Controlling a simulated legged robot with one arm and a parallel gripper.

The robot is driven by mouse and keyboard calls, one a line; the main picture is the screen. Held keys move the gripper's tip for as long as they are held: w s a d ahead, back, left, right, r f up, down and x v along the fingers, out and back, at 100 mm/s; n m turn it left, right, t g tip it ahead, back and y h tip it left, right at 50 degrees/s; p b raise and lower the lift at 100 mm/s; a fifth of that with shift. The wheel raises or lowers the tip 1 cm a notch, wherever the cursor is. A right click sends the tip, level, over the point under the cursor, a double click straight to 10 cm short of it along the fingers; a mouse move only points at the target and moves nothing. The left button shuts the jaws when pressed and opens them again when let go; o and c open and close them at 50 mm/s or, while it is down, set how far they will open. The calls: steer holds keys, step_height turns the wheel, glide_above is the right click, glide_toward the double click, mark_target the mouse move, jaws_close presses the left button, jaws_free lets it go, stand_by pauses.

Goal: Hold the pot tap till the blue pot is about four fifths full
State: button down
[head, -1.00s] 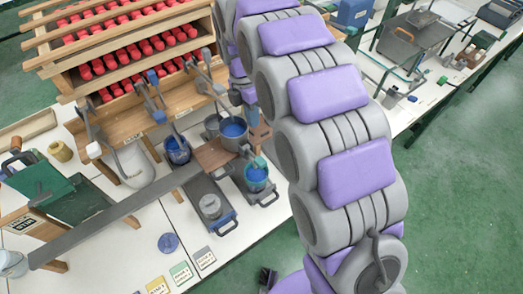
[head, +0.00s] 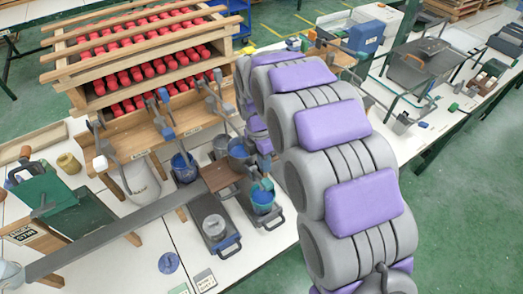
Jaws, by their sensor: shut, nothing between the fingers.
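A blue pot (head: 262,198) stands upright on a dark tray with a handle (head: 273,222), right of the centre of the table, close to my arm. Blue shows inside it, but its fill level is hard to judge. A grey pan with blue liquid (head: 238,153) stands just behind it. A darker blue bucket (head: 184,170) stands further left, below a lever with a blue part (head: 165,128). I cannot tell which fitting is the pot tap. My grey and purple arm fills the right-centre and bends over behind the pots; its gripper is hidden.
A wooden rack of red rollers (head: 140,55) stands at the back left. A light grey bucket (head: 142,185), a green box (head: 70,208) and a long grey bar (head: 110,232) lie to the left. A grey can (head: 214,226) sits on a second dark tray. The white table front is mostly clear.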

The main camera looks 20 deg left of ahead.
mark_target(271, 186)
steer(key=b+x, duration=0.1)
steer(key=x, duration=0.4)
stand_by(0.4)
steer(key=shift+s+d+f+t+y+p, duration=0.35)
steer(key=shift+d+f+t+y, duration=0.1)
steer(key=shift+f+t+y, duration=0.25)
steer(key=shift+s+d+f+t+y, duration=0.15)
steer(key=shift+d+f+t+y, duration=0.05)
steer(key=shift+f+t+y, duration=0.4)
steer(key=shift+s+d+f+t+y, duration=0.15)
steer(key=shift+f+t+y, duration=0.25)
steer(key=shift+f+y, duration=0.25)
steer(key=shift+s, duration=0.1)
